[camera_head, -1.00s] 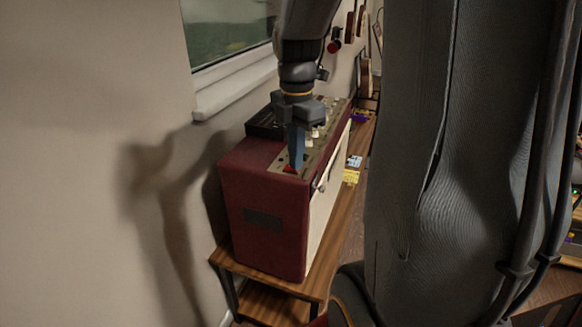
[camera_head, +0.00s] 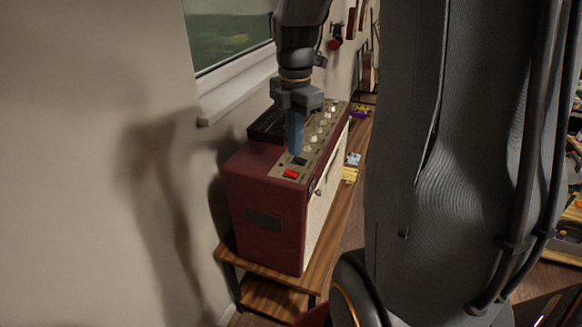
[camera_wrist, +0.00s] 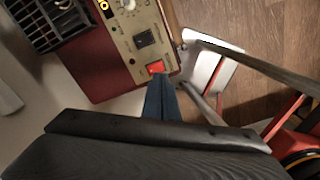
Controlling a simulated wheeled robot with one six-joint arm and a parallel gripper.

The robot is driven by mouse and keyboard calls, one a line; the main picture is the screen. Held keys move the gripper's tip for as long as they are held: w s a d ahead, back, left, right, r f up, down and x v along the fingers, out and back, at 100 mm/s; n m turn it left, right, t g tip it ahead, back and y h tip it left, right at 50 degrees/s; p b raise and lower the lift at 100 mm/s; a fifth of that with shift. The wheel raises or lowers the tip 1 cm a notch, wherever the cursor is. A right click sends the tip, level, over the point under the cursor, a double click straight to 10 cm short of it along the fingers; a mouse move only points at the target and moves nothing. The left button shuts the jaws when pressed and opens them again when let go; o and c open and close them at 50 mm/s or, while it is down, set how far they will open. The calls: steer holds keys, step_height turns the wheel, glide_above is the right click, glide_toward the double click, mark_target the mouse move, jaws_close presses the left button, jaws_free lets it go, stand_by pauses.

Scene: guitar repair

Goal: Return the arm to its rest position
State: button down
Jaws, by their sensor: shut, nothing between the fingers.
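My gripper (camera_head: 296,152) is above the top panel of a dark red amplifier (camera_head: 262,216). Its blue fingers are closed together, point down and hold nothing. In the head view the fingertips are close to a black switch (camera_head: 299,161) on the panel; I cannot tell whether they touch it. A red switch (camera_head: 291,173) sits on the panel's near end, just in front of the fingers. In the wrist view the shut fingers (camera_wrist: 161,84) point towards the red switch (camera_wrist: 155,67), and the black switch (camera_wrist: 143,39) lies beyond it.
The amplifier stands on a wooden bench (camera_head: 322,260) beside the wall and window (camera_head: 228,35). A black slotted tray (camera_wrist: 52,20) is on the amplifier. Small yellow (camera_head: 349,174) and blue (camera_head: 353,159) boxes lie on the bench. Guitars hang behind. My own body fills the right.

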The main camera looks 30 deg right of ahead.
steer(key=shift+r, duration=0.45)
steer(key=shift+f, duration=0.1)
steer(key=shift+s+a+f+m, duration=0.1)
steer(key=shift+a+f+m, duration=0.1)
steer(key=shift+a+m, duration=0.15)
steer(key=s+a+f+m+b, duration=0.1)
steer(key=s+a+f+m, duration=0.2)
steer(key=m, duration=0.6)
steer(key=s+a+f+m+t+b, duration=0.1)
steer(key=s+a+f+m+b, duration=0.1)
steer(key=s+a+f+m, duration=0.2)
steer(key=a+f+m, duration=0.3)
steer(key=a+m, duration=0.2)
steer(key=m, duration=0.1)
steer(key=shift+s+a+f, duration=0.15)
steer(key=shift+a, duration=0.1)
